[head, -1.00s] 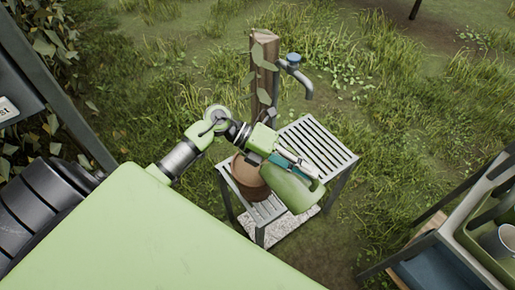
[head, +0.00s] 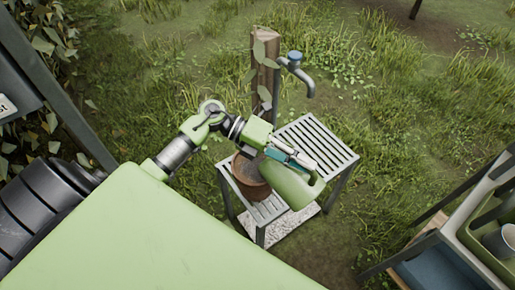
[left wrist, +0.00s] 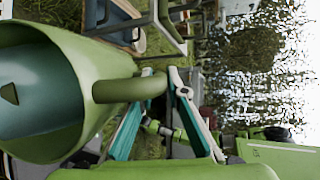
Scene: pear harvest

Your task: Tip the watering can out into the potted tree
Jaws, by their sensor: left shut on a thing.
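The green watering can (head: 287,185) hangs tilted over the slatted stand in the head view, beside and partly over the brown pot (head: 250,188) of the potted tree. Dark soil shows in the pot. A few leaves show by the wooden post behind; my arm hides the stem. My left gripper (head: 297,159) is shut on the can's handle. In the left wrist view the can (left wrist: 95,75) shows its wide open mouth at left, and its handle lies between my left gripper's teal fingers (left wrist: 161,76). I see no water flowing. My right gripper is not in view.
The slatted grey stand (head: 325,146) holds the pot, with free slats at its right. A post (head: 263,80) with a blue-topped tap (head: 301,75) stands behind. A cart (head: 450,240) with a green crate and a grey cup (head: 499,241) is at lower right. Grass surrounds them.

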